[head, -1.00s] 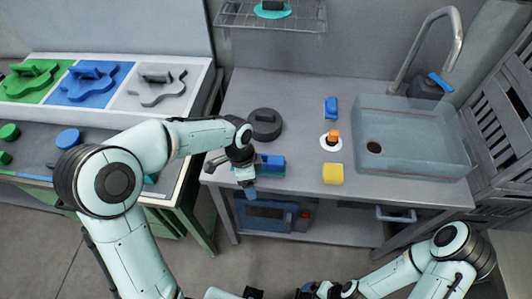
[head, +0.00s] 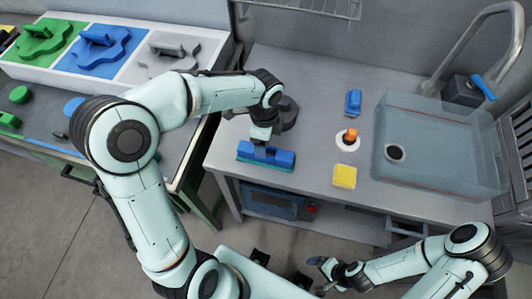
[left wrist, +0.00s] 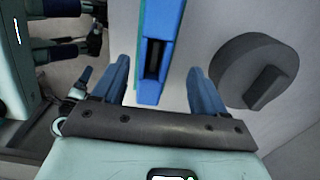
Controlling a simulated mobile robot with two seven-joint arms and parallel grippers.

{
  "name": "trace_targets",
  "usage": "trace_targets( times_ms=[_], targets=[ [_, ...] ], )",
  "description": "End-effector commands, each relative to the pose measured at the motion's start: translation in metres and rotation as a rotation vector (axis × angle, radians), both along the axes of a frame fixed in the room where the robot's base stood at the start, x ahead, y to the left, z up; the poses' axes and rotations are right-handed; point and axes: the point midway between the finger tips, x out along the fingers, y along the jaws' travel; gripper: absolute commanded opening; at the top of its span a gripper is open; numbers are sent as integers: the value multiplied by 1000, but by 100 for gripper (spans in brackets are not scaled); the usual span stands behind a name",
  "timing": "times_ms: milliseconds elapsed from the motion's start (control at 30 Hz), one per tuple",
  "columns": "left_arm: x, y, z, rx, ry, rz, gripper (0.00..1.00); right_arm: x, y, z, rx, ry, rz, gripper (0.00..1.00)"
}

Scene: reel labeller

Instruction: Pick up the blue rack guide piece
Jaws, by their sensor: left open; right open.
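A blue block with a teal strip along one long side (head: 266,156) lies at the front edge of the grey table; I cannot tell for sure that it is the rack guide piece. My left gripper (head: 262,141) is above it. In the left wrist view the open left gripper (left wrist: 160,72) has one finger on each side of the slotted end of the blue block (left wrist: 160,25); contact is not visible. My right gripper (head: 323,270) is open and empty in front of the table, low in the head view.
A dark round piece with a handle (left wrist: 254,70) lies beside the block. A small blue piece (head: 353,102), an orange-topped piece (head: 350,138), a yellow block (head: 345,176) and a sink (head: 440,145) are to the right. A shaped blue piece (head: 100,48) sits on the left rack.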

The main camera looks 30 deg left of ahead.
Motion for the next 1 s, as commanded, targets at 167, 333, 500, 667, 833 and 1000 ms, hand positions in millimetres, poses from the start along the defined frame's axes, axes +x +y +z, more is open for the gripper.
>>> trace_targets(
  times_ms=[167, 333, 500, 667, 833, 1000],
  targets=[
    [-2, -1, -12, 0, 2, 1, 72, -1, 0, -1, 0, 0, 0, 98],
    [-9, -4, -38, -1, 4, 0, 72, -2, 0, -4, 0, 2, 1, 98],
    [-7, -3, -55, -1, 1, 1, 72, -4, 0, -6, 0, 4, 0, 98],
    [-7, -3, -56, -1, -1, 2, 72, -4, 0, -6, 0, 3, 0, 98],
    [-7, -3, -56, -1, -1, 1, 46, -4, 0, -6, 0, 3, 0, 98],
    [-6, -4, -55, -1, -2, 1, 8, -4, 0, -6, 0, 3, 0, 98]
  ],
)
